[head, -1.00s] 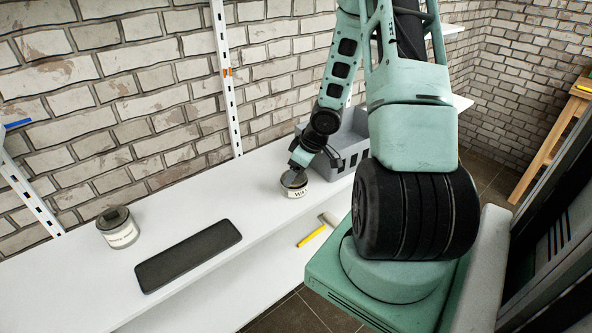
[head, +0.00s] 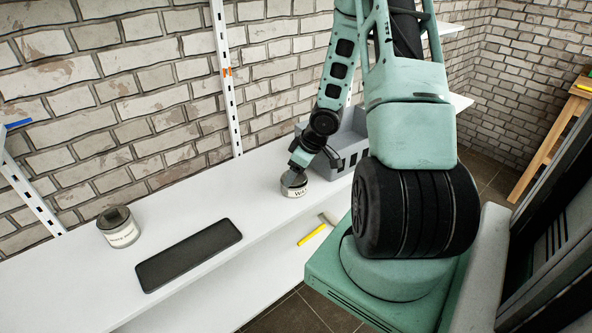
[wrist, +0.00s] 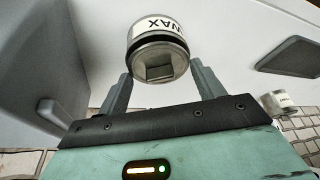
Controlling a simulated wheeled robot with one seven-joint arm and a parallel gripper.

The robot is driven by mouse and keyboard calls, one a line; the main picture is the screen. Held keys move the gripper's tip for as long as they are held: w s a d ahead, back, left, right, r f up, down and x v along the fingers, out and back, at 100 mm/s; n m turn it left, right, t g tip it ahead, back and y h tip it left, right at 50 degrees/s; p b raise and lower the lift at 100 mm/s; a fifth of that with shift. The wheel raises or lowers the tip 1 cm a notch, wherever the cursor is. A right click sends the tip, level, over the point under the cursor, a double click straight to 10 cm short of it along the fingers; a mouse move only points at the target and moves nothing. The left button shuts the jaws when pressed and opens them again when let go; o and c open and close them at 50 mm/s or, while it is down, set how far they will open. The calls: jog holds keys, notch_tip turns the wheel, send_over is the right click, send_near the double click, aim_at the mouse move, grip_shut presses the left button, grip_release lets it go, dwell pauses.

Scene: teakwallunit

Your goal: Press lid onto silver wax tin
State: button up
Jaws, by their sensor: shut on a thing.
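The silver wax tin (head: 297,193), with a white label lettered WAX, stands on the white shelf below my gripper (head: 297,166). It also shows in the wrist view (wrist: 155,27). The round silver lid (wrist: 160,66), with a square knob, sits at the tin's top. A dark band shows between label and lid, so I cannot tell whether the lid is fully seated. The exact finger contact is hard to see.
A similar labelled tin with a dark lid (head: 118,228) stands at the left of the shelf. A black mat (head: 188,255) lies between. A grey crate (head: 350,153) stands close behind and right of the wax tin. A yellow-handled tool (head: 312,235) lies lower, near the front.

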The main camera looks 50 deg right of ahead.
jog(key=o, duration=1.2)
jog(key=shift+r, duration=0.1)
jog(key=shift+r+p, duration=3.45)
jog(key=shift+p, duration=0.55)
grip_shut()
